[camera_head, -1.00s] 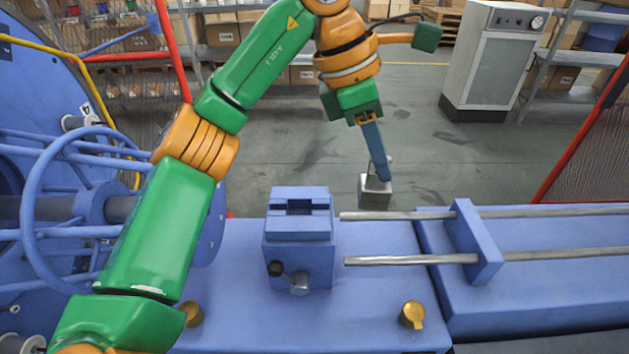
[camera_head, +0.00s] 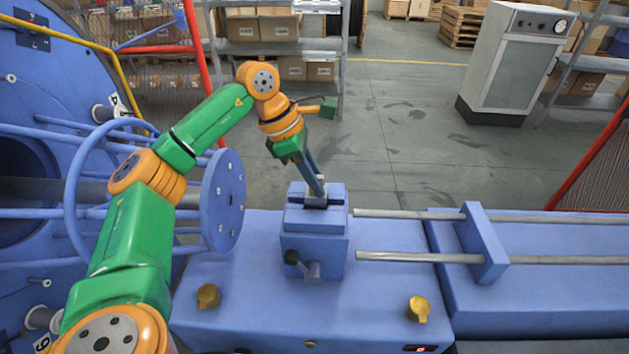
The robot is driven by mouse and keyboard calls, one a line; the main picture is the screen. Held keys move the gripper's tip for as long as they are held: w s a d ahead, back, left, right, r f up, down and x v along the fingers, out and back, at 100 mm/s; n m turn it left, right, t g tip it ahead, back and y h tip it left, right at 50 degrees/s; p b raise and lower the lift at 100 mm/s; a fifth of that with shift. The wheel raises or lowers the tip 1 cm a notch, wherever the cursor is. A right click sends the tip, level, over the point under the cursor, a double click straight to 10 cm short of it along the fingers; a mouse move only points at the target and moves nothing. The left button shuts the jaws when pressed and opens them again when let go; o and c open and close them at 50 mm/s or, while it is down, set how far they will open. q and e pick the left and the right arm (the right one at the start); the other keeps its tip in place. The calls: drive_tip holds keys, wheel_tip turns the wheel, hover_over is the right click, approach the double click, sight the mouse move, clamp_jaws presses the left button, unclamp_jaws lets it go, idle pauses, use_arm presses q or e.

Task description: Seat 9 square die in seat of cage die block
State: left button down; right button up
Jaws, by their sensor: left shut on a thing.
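The cage die block (camera_head: 314,248) is a blue block with a slot-like seat in its top and a dark-knobbed clamp lever (camera_head: 307,266) on its front. My left gripper (camera_head: 320,190) reaches down from behind with its blue fingers and is shut on the square die (camera_head: 316,202), a small grey metal piece. The die is at the seat opening, its lower part hidden by the block's front edge. I cannot tell whether it rests on the seat floor. My right gripper is out of view.
Two metal rods (camera_head: 410,256) run right from near the block through a blue upright plate (camera_head: 484,243). Brass knobs (camera_head: 418,308) stand on the blue bench. A blue handwheel and disc (camera_head: 224,200) stand left of the block. A grey cabinet (camera_head: 512,64) stands behind on open floor.

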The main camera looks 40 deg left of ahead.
use_arm(q)
drive_tip(key=shift+w+a+f+g, duration=0.15)
drive_tip(key=shift+w+f, duration=0.1)
drive_tip(key=shift+f, duration=0.25)
drive_tip(key=shift+w+a+f+g, duration=0.1)
drive_tip(key=shift+w+f+g, duration=0.1)
drive_tip(key=shift+f, duration=0.25)
drive_tip(key=c, duration=1)
unclamp_jaws()
drive_tip(key=shift+w+a+f, duration=0.15)
drive_tip(key=shift+w, duration=0.1)
drive_tip(key=shift+o, duration=0.6)
drive_tip(key=shift+s, duration=0.15)
drive_tip(key=shift+s+d+r, duration=0.25)
drive_tip(key=shift+s+r, duration=0.2)
drive_tip(key=shift+r, duration=0.1)
drive_tip(key=shift+w+a+r, duration=0.1)
drive_tip(key=shift+a+r, duration=0.05)
drive_tip(key=shift+r, duration=0.1)
drive_tip(key=p+v, duration=0.2)
drive_tip(key=v, duration=0.9)
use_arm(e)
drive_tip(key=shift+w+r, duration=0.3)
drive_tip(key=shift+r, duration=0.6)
use_arm(q)
drive_tip(key=shift+a, duration=0.1)
